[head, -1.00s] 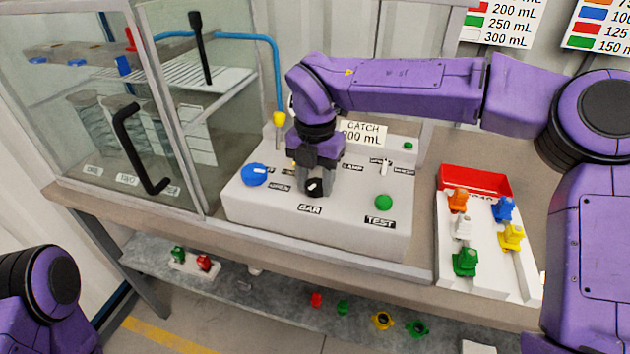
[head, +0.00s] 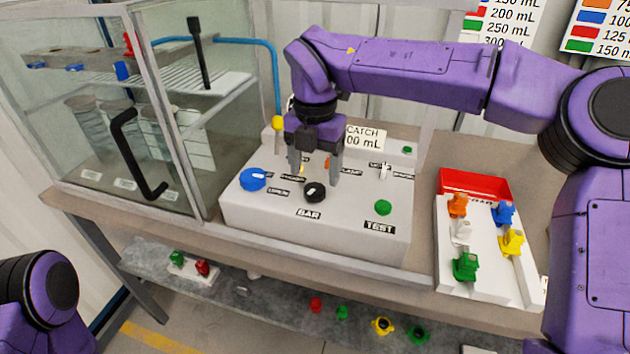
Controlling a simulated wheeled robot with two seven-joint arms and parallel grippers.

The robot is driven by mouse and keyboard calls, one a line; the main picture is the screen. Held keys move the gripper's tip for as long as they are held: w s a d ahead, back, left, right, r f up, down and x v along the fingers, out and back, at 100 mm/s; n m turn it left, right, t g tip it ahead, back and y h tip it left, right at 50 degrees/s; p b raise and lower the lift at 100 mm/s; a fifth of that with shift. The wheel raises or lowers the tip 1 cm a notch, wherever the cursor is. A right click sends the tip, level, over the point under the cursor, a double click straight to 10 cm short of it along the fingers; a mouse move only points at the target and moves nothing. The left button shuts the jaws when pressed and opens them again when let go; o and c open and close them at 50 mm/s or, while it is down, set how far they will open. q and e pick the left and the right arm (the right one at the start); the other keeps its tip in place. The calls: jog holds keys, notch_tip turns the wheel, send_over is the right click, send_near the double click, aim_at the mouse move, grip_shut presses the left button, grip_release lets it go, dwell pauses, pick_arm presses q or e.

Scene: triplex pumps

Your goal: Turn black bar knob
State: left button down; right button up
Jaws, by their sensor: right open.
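The black bar knob (head: 315,192) sits on the white control box, just above the BAR label (head: 308,214). A white mark shows on the knob's top. My right gripper (head: 316,178) points down over the box, behind and above the knob. Its two fingers are spread apart with nothing between them, and the knob is clear of them as far as I can see. Of my left arm, only a part (head: 45,285) shows at the lower left; its gripper is out of view.
The control box (head: 260,225) also has a blue knob (head: 253,179), a green TEST button (head: 383,207), a white toggle (head: 384,170) and a yellow-topped post (head: 277,123). A glass cabinet (head: 110,120) stands left. A white tray (head: 480,285) with coloured fittings lies right.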

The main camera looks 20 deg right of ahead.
aim_at(315, 189)
notch_tip(315, 189, up, 6)
jog(key=shift+r, duration=0.2)
